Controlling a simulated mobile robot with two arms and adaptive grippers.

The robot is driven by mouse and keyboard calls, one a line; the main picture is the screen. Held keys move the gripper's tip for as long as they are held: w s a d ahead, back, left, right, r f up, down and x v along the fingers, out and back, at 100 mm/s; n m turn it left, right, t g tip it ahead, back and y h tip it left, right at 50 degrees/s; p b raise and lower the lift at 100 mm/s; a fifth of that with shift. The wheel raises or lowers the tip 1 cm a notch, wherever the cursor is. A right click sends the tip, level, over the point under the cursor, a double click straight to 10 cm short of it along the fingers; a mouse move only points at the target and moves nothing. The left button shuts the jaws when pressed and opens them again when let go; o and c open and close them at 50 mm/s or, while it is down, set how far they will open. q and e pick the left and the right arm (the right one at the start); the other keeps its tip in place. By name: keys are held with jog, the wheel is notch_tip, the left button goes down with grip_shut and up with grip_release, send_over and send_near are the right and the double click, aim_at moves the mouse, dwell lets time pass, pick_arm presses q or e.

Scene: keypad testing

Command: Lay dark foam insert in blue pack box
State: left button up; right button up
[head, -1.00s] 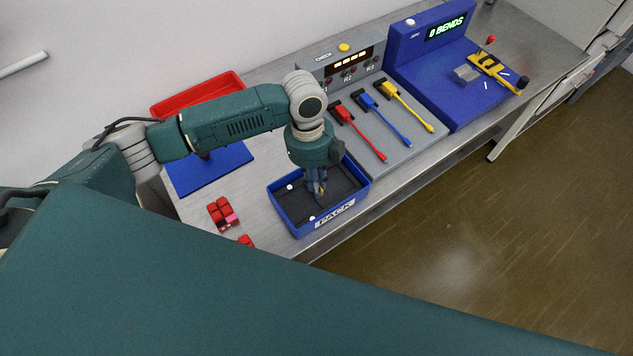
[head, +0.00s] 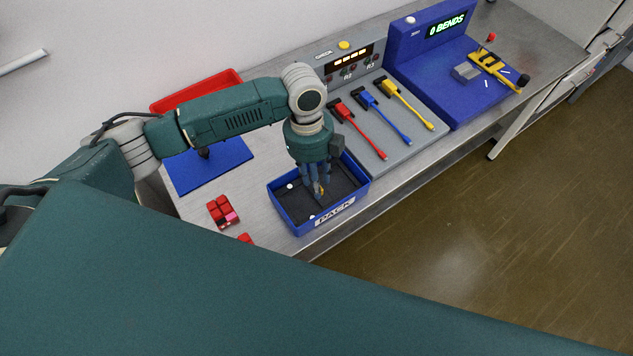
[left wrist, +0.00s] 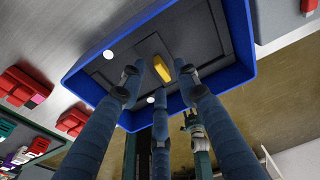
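The blue pack box (head: 361,190) stands at the front edge of the bench, its PACK label facing out. The dark foam insert (head: 294,203) lies inside the box, looking flat; it also shows in the left wrist view (left wrist: 130,60). A small yellow tab (left wrist: 162,68) stands on the foam. My left gripper (head: 318,192) points down into the box. Its three fingers are spread around the yellow tab with gaps, not closed on it. The fingers hide part of the foam. My right gripper is in neither view.
Red blocks (head: 222,212) lie left of the box. A blue mat (head: 238,156) and a red tray (head: 175,104) are behind. Right of the box are a grey keypad station (head: 398,157) with red, blue and yellow leads, and a blue tester (head: 440,92).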

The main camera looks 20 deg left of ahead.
pick_arm(q)
notch_tip(320, 180, up, 11)
jog(key=w+a+b, duration=0.1)
jog(key=b, duration=0.1)
jog(key=shift+a+f, duration=0.15)
jog(key=shift+f, duration=0.05)
dwell(0.4)
